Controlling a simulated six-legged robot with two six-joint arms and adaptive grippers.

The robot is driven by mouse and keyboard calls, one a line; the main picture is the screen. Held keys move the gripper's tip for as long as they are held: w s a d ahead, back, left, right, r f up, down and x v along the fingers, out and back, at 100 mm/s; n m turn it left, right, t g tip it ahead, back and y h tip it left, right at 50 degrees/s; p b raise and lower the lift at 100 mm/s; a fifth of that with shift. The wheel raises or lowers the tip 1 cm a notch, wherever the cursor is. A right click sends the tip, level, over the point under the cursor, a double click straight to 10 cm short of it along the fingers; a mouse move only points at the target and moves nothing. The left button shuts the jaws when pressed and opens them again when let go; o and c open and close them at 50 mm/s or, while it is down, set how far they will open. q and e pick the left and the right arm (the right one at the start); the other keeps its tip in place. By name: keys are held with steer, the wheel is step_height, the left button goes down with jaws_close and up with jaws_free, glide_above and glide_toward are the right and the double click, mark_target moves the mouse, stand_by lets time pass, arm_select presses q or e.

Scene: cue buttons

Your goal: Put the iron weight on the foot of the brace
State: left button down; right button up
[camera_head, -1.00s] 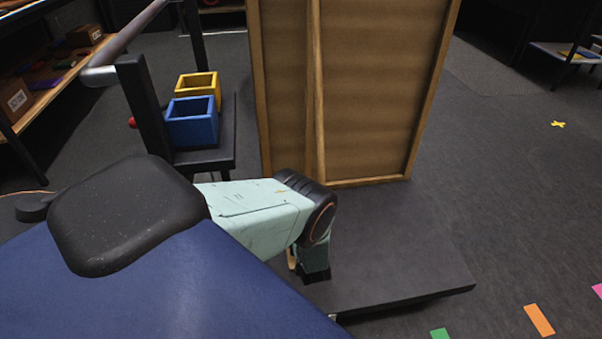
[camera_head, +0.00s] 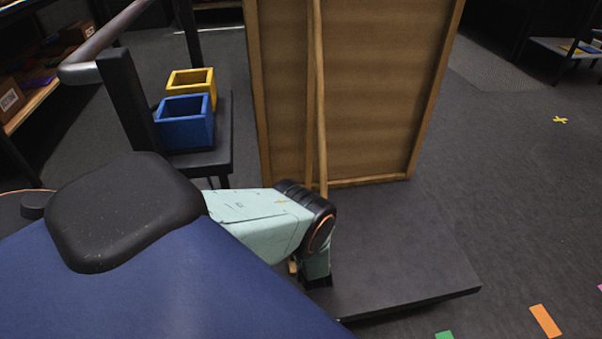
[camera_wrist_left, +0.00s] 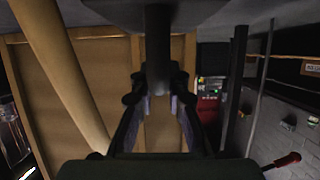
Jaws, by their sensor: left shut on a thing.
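The brace (camera_head: 321,120) is a wooden pole running down the back of a brown wood-framed panel (camera_head: 385,90). It also crosses the left of the left wrist view (camera_wrist_left: 62,75) at a slant. A small piece of wood, apparently its foot (camera_head: 292,266), shows beside my gripper; my forearm hides the part between. My left gripper (camera_head: 318,281) points down low over the dark platform. In the left wrist view its fingers (camera_wrist_left: 158,92) are shut on the stem of a dark thing, apparently the iron weight (camera_wrist_left: 158,48). My right gripper is out of view.
The dark platform (camera_head: 420,250) is bare right of my gripper. A cart (camera_head: 215,160) carrying a blue bin (camera_head: 184,122) and a yellow bin (camera_head: 192,80) stands left of the panel. Coloured floor marks, including an orange one (camera_head: 545,321), lie at the lower right.

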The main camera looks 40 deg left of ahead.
arm_select(q)
steer(key=shift+w+r, duration=0.1)
steer(key=shift+w, duration=0.05)
steer(key=c, duration=1.8)
jaws_free()
steer(key=shift+s+f, duration=0.25)
steer(key=shift+f, duration=0.05)
steer(key=o, duration=0.5)
steer(key=shift+c, duration=0.2)
steer(key=shift+d+r, duration=0.15)
steer(key=shift+s+d+r, duration=0.15)
steer(key=shift+s+d, duration=0.05)
steer(key=shift+d, duration=0.05)
steer(key=p+v, duration=0.5)
steer(key=v, duration=0.6)
